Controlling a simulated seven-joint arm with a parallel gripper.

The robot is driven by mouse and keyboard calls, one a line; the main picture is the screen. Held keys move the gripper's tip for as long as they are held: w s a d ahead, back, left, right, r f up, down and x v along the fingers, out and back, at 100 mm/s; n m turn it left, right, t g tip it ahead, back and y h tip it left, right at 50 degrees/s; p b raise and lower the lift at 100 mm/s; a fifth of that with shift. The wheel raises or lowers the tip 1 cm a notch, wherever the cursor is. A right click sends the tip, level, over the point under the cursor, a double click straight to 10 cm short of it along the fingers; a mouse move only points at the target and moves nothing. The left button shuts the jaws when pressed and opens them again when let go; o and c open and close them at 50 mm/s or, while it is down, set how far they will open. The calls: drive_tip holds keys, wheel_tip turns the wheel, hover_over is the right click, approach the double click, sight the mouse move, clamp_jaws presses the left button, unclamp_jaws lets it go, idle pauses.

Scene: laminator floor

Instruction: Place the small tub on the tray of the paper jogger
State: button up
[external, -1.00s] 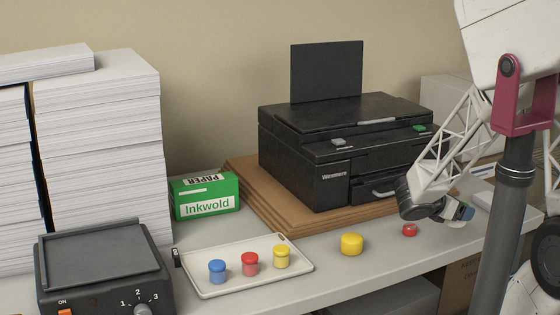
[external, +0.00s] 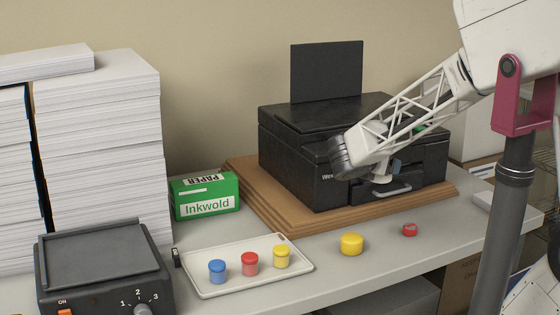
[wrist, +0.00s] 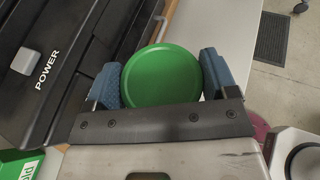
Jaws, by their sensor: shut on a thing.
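My gripper (wrist: 162,78) has its two blue fingers closed on the sides of a round green-topped tub (wrist: 158,76). I see only the tub's top from above, so its body and height are hidden. In the external view my gripper (external: 388,172) is in front of the black printer, above the table, and the tub is not clearly visible. The paper jogger (external: 104,255) stands at the lower left with a flat dark tray on top, an orange switch and a numbered dial. Its tray looks empty. My gripper is far to the right of it.
The printer (external: 300,165) sits on brown boards. A green paper box (external: 205,195) and tall paper stacks (external: 105,150) stand left.

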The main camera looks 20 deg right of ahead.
drive_tip(key=w+a+r+n+t+y, duration=0.1)
drive_tip(key=w+a+n+t+y, duration=0.2)
drive_tip(key=a, duration=0.9)
drive_tip(key=w+a+r+n+t+y, duration=0.15)
drive_tip(key=w+a, duration=0.35)
drive_tip(key=a, duration=0.6)
drive_tip(key=w+a+n+t+y, duration=0.2)
drive_tip(key=w+a+n, duration=0.15)
drive_tip(key=a, duration=0.85)
drive_tip(key=s+a+n+y, duration=0.2)
drive_tip(key=s+a, duration=0.1)
drive_tip(key=a, duration=0.9)
drive_tip(key=s+a+n+y, duration=0.2)
drive_tip(key=s+a+y, duration=0.1)
drive_tip(key=a, duration=0.9)
drive_tip(key=s+a+r+n+y, duration=0.1)
drive_tip(key=s+a+n+y, duration=0.1)
drive_tip(key=a, duration=1.1)
drive_tip(key=shift+s+n+t+y, duration=0.4)
drive_tip(key=shift+s+t+y, duration=0.05)
drive_tip(key=shift+w+f, duration=0.1)
drive_tip(key=shift+f, duration=1.85)
drive_tip(key=shift+f, duration=0.1)
drive_tip(key=shift+f, duration=1.9)
